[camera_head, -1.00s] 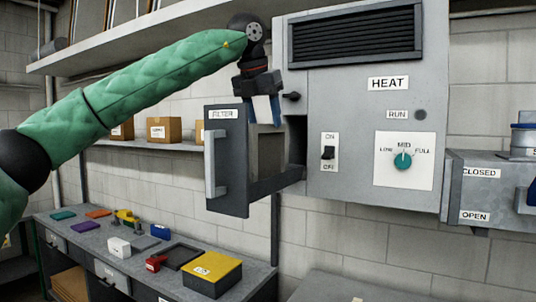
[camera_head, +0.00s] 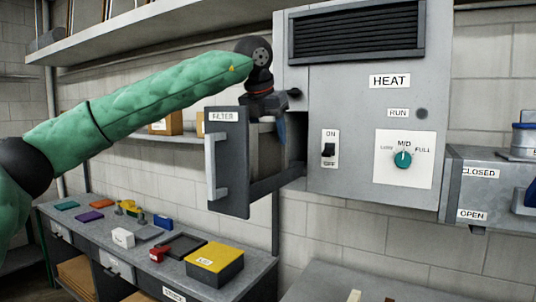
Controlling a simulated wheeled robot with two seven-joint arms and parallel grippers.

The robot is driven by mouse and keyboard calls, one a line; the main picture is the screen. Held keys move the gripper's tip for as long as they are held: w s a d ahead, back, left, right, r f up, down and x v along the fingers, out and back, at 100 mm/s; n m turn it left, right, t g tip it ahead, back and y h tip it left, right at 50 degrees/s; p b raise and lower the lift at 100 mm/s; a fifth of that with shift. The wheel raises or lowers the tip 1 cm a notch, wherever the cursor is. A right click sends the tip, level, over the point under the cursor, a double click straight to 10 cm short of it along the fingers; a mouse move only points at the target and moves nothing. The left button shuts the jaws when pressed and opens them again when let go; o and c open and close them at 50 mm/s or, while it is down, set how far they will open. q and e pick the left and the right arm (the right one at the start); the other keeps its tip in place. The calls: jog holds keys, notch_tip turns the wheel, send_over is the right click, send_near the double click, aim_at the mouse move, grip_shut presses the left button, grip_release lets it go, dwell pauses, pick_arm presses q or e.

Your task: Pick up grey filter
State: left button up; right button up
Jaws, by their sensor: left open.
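The filter drawer (camera_head: 228,165), labelled FILTER, is pulled out of the grey heater cabinet. Behind its front a dull grey panel (camera_head: 266,158) stands upright in the drawer; it looks like the grey filter, and the drawer front hides part of it. My left gripper (camera_head: 279,130) is open above and at the top of this panel, pointing down. One blue fingertip shows to the right; the other finger is hidden, and I cannot tell whether it touches the panel. My right gripper is not in view.
The heater cabinet (camera_head: 360,80) stands close on the right, with an ON/OFF switch (camera_head: 328,149) and a teal dial (camera_head: 403,159). A shelf runs above my arm. The bench (camera_head: 75,225) below holds a yellow-topped box (camera_head: 214,257), a dark tray and several small items.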

pick_arm(q)
jog(key=shift+f+b, duration=0.25)
jog(key=shift+b, duration=0.2)
dwell(0.5)
grip_shut()
dwell(0.3)
